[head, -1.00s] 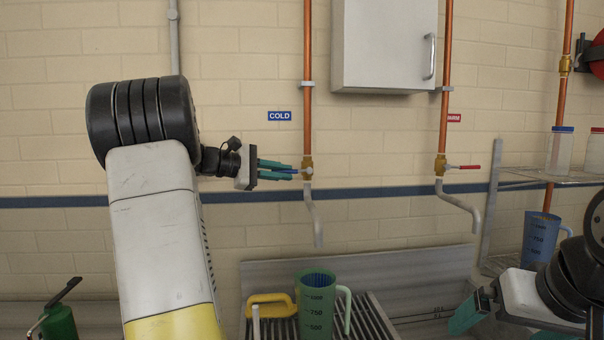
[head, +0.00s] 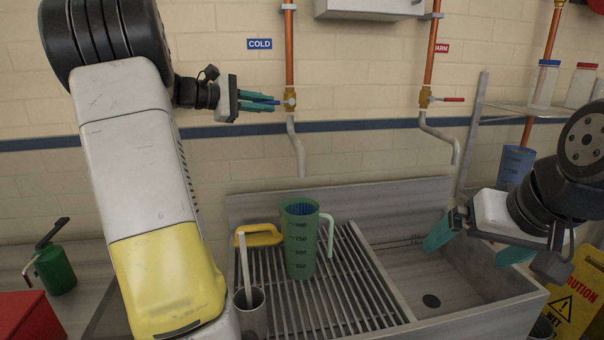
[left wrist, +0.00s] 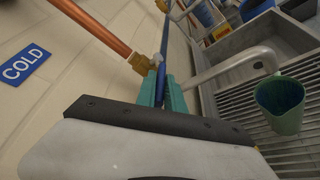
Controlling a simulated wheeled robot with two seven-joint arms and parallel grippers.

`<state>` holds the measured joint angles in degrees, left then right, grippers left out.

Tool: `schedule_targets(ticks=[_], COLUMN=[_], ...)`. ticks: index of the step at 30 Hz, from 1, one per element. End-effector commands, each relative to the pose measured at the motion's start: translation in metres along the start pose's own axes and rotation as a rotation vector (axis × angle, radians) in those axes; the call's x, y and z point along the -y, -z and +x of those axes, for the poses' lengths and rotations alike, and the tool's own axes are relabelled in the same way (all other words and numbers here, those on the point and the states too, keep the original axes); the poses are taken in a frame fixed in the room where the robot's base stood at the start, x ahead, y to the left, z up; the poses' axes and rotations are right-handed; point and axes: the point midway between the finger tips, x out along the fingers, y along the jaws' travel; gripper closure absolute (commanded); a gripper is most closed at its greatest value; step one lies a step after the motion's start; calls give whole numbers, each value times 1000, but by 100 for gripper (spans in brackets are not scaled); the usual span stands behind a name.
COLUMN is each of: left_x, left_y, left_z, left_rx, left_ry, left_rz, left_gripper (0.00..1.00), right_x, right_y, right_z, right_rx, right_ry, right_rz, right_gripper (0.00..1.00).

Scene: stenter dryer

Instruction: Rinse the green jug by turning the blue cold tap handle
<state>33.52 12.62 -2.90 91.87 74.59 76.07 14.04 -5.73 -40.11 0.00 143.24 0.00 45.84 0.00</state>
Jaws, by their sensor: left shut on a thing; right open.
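The cold tap (head: 290,98) is on the left copper pipe, under a blue COLD sign (head: 259,44). My left gripper (head: 262,101) is shut on the blue cold tap handle (left wrist: 161,84), which lies between its teal fingers and is mostly hidden by them. My right gripper (head: 475,245) is open and empty over the sink basin. No water shows from the cold spout (head: 297,150).
The warm tap's red handle (head: 453,100) is to the right. A yellow caution sign (head: 572,300) stands at right.

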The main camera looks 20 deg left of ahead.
Motion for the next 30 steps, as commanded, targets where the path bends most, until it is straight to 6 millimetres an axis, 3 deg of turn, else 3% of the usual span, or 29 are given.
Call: schedule_targets(ticks=[20, 30], left_x=[0, -20], left_y=[0, -15], left_z=[0, 0], left_rx=[-2, -168], left_ry=[5, 238], left_rz=[2, 104], left_gripper=[100, 100], right_x=[0, 0], right_y=[0, 0], right_z=[0, 0], right_rx=[0, 0], right_ry=[0, 0], right_rz=[0, 0], right_gripper=[0, 0])
